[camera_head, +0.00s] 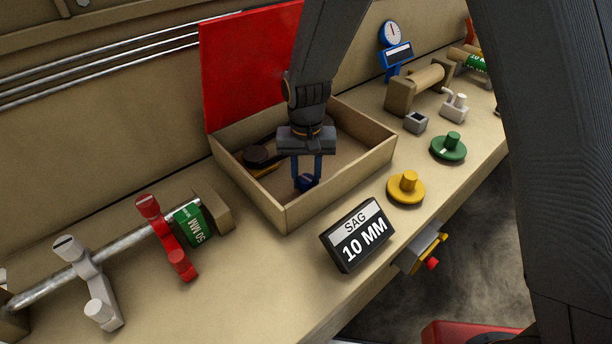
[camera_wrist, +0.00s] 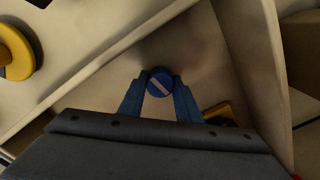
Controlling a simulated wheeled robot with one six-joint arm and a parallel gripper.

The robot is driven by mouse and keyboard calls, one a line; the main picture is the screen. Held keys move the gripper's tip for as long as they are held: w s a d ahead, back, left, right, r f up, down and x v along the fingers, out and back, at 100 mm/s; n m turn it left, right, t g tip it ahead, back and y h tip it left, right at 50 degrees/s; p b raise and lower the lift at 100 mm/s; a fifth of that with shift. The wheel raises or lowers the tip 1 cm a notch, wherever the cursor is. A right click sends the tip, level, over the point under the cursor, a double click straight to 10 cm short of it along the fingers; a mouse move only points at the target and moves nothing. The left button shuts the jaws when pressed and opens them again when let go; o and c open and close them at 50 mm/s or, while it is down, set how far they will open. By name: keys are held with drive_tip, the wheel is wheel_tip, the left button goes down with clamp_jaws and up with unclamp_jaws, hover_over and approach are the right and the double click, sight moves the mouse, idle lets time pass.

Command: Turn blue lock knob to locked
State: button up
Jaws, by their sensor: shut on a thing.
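The blue knob (camera_wrist: 160,83) has a round face with a white bar that slants from upper left to lower right in the wrist view. In the head view the knob (camera_head: 306,183) shows as a small dark blue piece within the outline of an open beige box (camera_head: 375,160). My gripper (camera_head: 307,176) reaches down into the box, its blue fingers shut on the knob. In the wrist view the fingertips (camera_wrist: 160,86) touch it on both sides. Whether the knob rests on the box floor is unclear, and no lock marking is legible.
The box's red lid (camera_head: 245,70) stands open behind. A dark round piece (camera_head: 257,155) lies inside at the left. A yellow knob (camera_head: 406,189), a green knob (camera_head: 449,147) and a "SAG 10 MM" sign (camera_head: 358,235) stand to the right and front. A red lever (camera_head: 168,240) is at the left.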

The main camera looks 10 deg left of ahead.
sight(309, 178)
drive_tip(key=shift+m, duration=1.1)
drive_tip(key=o, duration=1.1)
drive_tip(key=shift+c, duration=0.2)
drive_tip(key=shift+r, duration=0.1)
drive_tip(key=shift+r+b, duration=0.95)
drive_tip(key=shift+r, duration=2.9)
drive_tip(key=shift+d+r, duration=0.1)
drive_tip(key=shift+d, duration=0.2)
drive_tip(key=s+d+f+b, duration=0.1)
drive_tip(key=s+d, duration=0.3)
drive_tip(key=d, duration=0.9)
drive_tip(key=s+d+t+b, duration=0.1)
drive_tip(key=s+d, duration=0.4)
drive_tip(key=d, duration=0.9)
drive_tip(key=shift+s+d+f+b, duration=0.15)
drive_tip(key=shift+d+f+b, duration=0.2)
drive_tip(key=shift+b, duration=0.2)
